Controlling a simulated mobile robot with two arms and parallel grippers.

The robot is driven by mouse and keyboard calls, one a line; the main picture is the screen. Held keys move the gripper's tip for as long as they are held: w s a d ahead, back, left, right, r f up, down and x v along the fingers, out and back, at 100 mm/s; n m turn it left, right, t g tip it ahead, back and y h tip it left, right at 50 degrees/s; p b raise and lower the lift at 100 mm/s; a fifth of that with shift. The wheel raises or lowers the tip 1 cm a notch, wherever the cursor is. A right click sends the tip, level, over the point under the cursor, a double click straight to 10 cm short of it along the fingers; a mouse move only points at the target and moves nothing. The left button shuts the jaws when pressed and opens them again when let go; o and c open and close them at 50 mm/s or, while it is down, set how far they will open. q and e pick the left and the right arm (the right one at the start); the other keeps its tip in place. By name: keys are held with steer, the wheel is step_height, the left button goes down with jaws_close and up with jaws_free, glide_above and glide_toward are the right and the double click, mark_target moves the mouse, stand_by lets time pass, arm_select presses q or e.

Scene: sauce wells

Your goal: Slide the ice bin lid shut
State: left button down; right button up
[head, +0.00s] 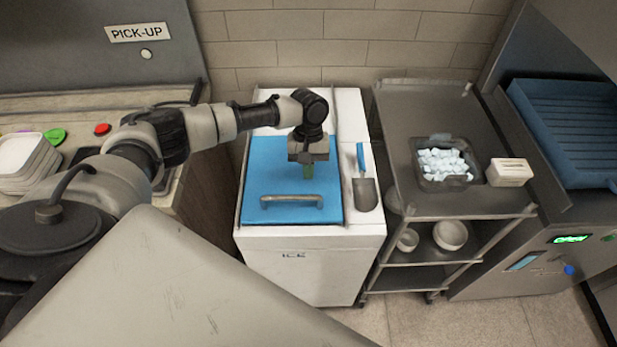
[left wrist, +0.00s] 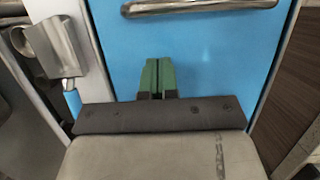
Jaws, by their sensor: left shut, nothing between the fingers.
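The ice bin (head: 310,267) is a white chest marked ICE. Its blue sliding lid (head: 262,165) lies flat over the front part of the top, with a grey bar handle (head: 291,201) near the front edge. No open gap into the bin shows. The lid (left wrist: 215,70) and handle (left wrist: 190,6) also show in the left wrist view. My left gripper (head: 308,172) is over the lid, behind the handle and apart from it. Its green fingers (left wrist: 157,75) are shut and empty. I cannot tell if the fingertips touch the lid. My right gripper is not in view.
A scoop (head: 365,193) with a blue handle lies on the bin's right side. A metal shelf cart (head: 400,120) to the right holds a tub of ice (head: 443,163) and a white box (head: 509,172). A counter with stacked plates (head: 25,160) is at left.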

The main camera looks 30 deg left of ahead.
mark_target(310, 196)
arm_select(q)
steer(key=shift+s+d+r+p, duration=0.1)
steer(key=shift+s+d+p, duration=0.15)
steer(key=shift+s+d, duration=0.25)
steer(key=shift+s+d+p, duration=0.2)
steer(key=shift+s+d, duration=0.05)
steer(key=shift+s, duration=0.3)
steer(key=shift+s+d, duration=0.2)
steer(key=shift+s, duration=0.2)
steer(key=shift+f, duration=0.25)
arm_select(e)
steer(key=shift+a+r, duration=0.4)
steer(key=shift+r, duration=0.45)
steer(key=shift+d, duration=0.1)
arm_select(q)
steer(key=p, duration=0.1)
steer(key=s+p, duration=0.1)
steer(key=shift+d+r+p, duration=0.3)
steer(key=shift+d, duration=0.1)
steer(key=shift+s+d+p, duration=0.15)
steer(key=shift+s+p, duration=0.2)
steer(key=shift+p, duration=0.05)
steer(key=shift+f, duration=0.2)
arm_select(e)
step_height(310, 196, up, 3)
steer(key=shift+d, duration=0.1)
